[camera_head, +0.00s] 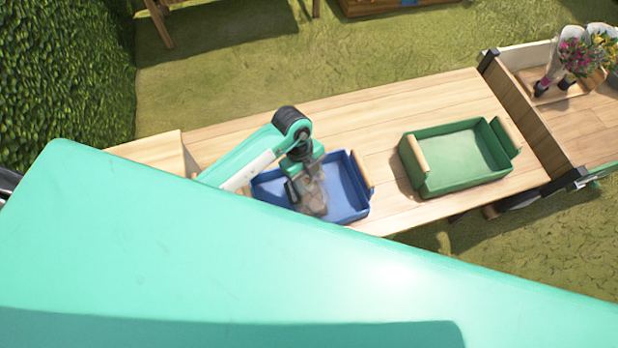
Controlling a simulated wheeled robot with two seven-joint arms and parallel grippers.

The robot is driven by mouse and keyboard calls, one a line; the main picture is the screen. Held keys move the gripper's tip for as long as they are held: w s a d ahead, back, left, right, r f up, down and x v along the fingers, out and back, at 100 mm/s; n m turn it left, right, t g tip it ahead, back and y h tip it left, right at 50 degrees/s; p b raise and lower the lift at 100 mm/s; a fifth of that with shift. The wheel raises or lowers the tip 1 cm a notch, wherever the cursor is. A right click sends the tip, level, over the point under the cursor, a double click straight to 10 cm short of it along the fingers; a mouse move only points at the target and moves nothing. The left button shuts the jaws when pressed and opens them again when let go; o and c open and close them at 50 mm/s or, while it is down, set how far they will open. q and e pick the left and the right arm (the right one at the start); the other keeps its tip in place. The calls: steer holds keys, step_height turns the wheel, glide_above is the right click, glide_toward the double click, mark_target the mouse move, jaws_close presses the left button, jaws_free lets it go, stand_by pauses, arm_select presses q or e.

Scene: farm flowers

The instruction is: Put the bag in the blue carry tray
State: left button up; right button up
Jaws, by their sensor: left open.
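The blue carry tray (346,196) sits on the wooden table with a wooden handle on its right side. My left gripper (304,187) reaches in from the left and points down over the tray. It is open. A small brownish, partly see-through bag (314,204) is at the gripper, within the tray's outline. The gripper hides part of the bag, and I cannot tell whether the bag rests on the tray floor. My right gripper is not in view.
An empty green carry tray (421,170) stands to the right on the wooden table (385,218). A wooden cart (540,118) with wrapped flowers (575,60) is at the far right. A hedge (70,75) is at the left. My large green body part covers the lower picture.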

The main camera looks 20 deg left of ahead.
arm_select(q)
steer(key=b+v, duration=0.2)
steer(key=v, duration=1)
steer(key=shift+r, duration=0.25)
steer(key=shift+r, duration=0.1)
